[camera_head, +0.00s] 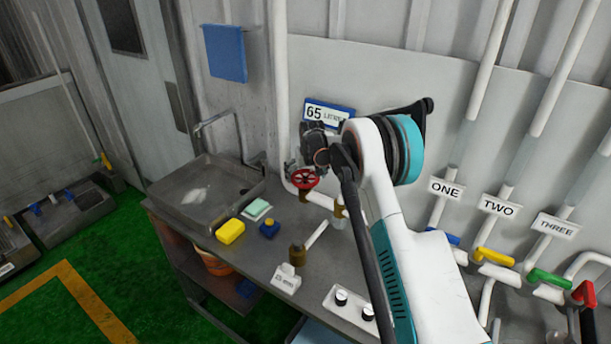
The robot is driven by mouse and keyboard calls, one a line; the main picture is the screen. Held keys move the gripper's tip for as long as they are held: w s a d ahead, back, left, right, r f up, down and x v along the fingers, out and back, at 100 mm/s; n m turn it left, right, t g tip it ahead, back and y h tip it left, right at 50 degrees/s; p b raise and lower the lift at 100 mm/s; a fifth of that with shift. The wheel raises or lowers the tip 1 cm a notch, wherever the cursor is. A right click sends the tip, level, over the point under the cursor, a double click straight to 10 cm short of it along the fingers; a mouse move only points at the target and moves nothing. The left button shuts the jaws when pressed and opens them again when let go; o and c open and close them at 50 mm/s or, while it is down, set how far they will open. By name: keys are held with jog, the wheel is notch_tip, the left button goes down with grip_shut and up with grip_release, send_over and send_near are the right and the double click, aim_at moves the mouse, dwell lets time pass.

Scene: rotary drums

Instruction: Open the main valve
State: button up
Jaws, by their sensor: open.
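A valve with a red handwheel (305,179) sits on the white pipe above the back of the grey bench. No readable label names it as the main valve. My arm reaches in from the lower right, and my dark gripper (306,158) is just above and behind the red wheel in the picture. The jaws are open with nothing visible between them. The fingertips are small and dark, so I cannot tell whether they touch the wheel. My wrist covers part of the wall behind.
A sink (205,195) is at left. A control box (350,308) stands nearer. Pipes with coloured handles (494,257) run at right. A "65" sign (328,113) hangs behind.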

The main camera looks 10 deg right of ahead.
jog(key=shift+f, duration=0.25)
jog(key=c, duration=0.7)
jog(key=shift+b, duration=0.3)
jog(key=n+b, duration=0.1)
jog(key=n, duration=0.1)
jog(key=n+y+b, duration=0.1)
jog(key=n+b, duration=0.1)
jog(key=shift+w+d+f+y, duration=0.1)
jog(key=shift+d+y, duration=0.1)
jog(key=shift+y, duration=0.1)
jog(key=n+y+b, duration=0.1)
jog(key=n, duration=0.2)
jog(key=n+g+b, duration=0.1)
jog(key=n, duration=0.1)
jog(key=shift+w+d+n+y, duration=0.15)
jog(key=shift+n+y, duration=0.25)
jog(key=shift+r, duration=0.2)
